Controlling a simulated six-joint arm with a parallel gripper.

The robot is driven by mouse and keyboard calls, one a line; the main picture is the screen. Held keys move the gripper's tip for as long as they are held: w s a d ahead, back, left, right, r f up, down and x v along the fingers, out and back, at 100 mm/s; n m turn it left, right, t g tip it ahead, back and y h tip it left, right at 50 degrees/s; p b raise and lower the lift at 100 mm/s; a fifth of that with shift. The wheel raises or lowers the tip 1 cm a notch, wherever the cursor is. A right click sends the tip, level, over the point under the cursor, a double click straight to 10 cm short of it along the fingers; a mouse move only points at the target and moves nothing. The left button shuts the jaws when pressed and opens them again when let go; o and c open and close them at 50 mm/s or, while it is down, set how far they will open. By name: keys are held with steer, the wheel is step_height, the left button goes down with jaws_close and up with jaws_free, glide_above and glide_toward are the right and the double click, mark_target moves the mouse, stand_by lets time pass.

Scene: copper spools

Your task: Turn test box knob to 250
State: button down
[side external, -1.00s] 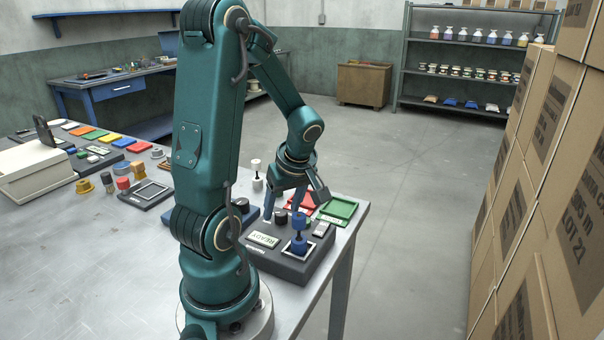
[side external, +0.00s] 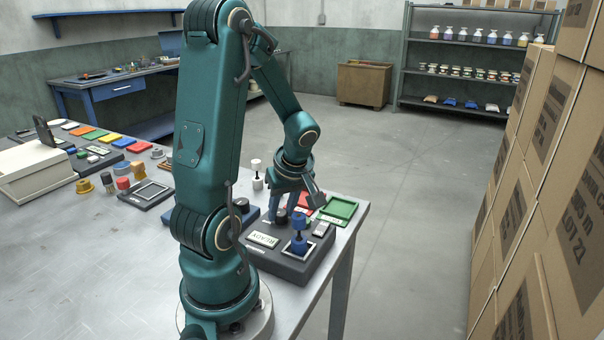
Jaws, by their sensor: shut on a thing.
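The test box (side external: 288,264) is a dark grey box on the table near its right corner, with a label plate reading READY (side external: 264,240). Its black knob (side external: 281,222) is mostly hidden by my fingers. My gripper (side external: 286,214) points down over the box and is shut on the knob. The knob's pointer and any scale numbers are too small or hidden to read. A blue spool (side external: 299,236) stands upright on the box's square pad, to the right of the fingers.
Red (side external: 304,202) and green (side external: 339,209) trays lie just behind the box. A white spool (side external: 257,178) stands behind my gripper. Coloured pieces and a white box (side external: 35,172) sit at the left. Stacked cartons (side external: 545,200) stand at the right. The table's front middle is clear.

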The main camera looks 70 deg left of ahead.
mark_target(282, 211)
steer(key=m+t, duration=0.1)
steer(key=m, duration=0.2)
steer(key=shift+s, duration=0.1)
steer(key=shift+m+t, duration=0.7)
steer(key=shift+m, duration=1.3)
steer(key=c, duration=0.6)
jaws_free()
steer(key=shift+r, duration=0.1)
steer(key=shift+v, duration=2.5)
steer(key=shift+s, duration=0.1)
